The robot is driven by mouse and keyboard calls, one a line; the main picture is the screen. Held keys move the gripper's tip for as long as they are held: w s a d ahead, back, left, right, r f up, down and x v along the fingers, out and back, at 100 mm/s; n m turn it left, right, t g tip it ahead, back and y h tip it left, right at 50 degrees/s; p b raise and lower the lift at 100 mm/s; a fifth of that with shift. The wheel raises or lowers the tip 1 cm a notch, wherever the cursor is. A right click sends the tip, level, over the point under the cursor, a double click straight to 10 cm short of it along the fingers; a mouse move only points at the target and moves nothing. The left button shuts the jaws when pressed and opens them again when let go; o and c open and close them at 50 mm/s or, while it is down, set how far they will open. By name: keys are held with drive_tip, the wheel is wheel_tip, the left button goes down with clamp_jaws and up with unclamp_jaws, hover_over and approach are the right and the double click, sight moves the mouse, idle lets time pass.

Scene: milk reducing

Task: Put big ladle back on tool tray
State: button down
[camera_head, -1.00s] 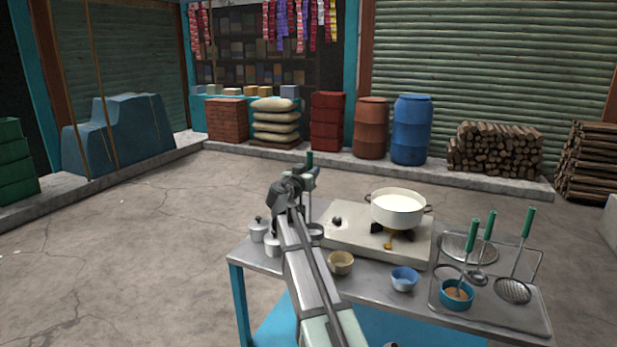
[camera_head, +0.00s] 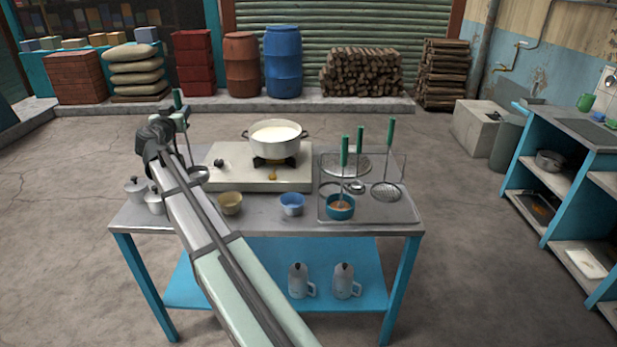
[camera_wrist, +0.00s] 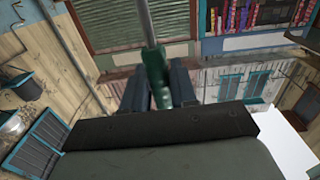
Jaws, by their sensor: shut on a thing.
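The big ladle hangs upright in my gripper (camera_head: 182,120) at the left end of the table. Its green handle (camera_head: 178,98) sticks up above the jaws, and its metal bowl (camera_head: 198,174) hangs below, by the stove's left edge. In the wrist view my gripper (camera_wrist: 160,92) is shut around the green handle (camera_wrist: 154,70); the bowl is out of that view. The tool tray (camera_head: 400,213) lies at the table's right end, holding a wire strainer (camera_head: 345,163), a skimmer (camera_head: 385,192), another green-handled tool and a teal bowl (camera_head: 340,207).
A pot of milk (camera_head: 275,136) stands on the stove (camera_head: 228,178) between my gripper and the tray. A tan bowl (camera_head: 230,203) and a blue bowl (camera_head: 291,204) sit along the front. Small lidded pots (camera_head: 136,189) stand at the left. A shelf unit (camera_head: 560,205) is at far right.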

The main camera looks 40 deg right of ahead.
drive_tip(key=s+d+r+m+g+h, duration=0.1)
drive_tip(key=s+d+m+g+h, duration=0.15)
drive_tip(key=s+d, duration=0.9)
drive_tip(key=s+d+r+m+g+h, duration=0.1)
drive_tip(key=s+d+m+g, duration=0.2)
drive_tip(key=d, duration=1.5)
drive_tip(key=s+d+r+m+g+h, duration=0.1)
drive_tip(key=s+d+g, duration=0.2)
drive_tip(key=s+d, duration=0.85)
wheel_tip(320, 180, down, 18)
drive_tip(key=w+d, duration=0.2)
drive_tip(key=shift+w+d, duration=0.35)
drive_tip(key=shift+d, duration=0.05)
drive_tip(key=shift+f, duration=0.1)
drive_tip(key=c, duration=0.9)
unclamp_jaws()
drive_tip(key=shift+r, duration=0.2)
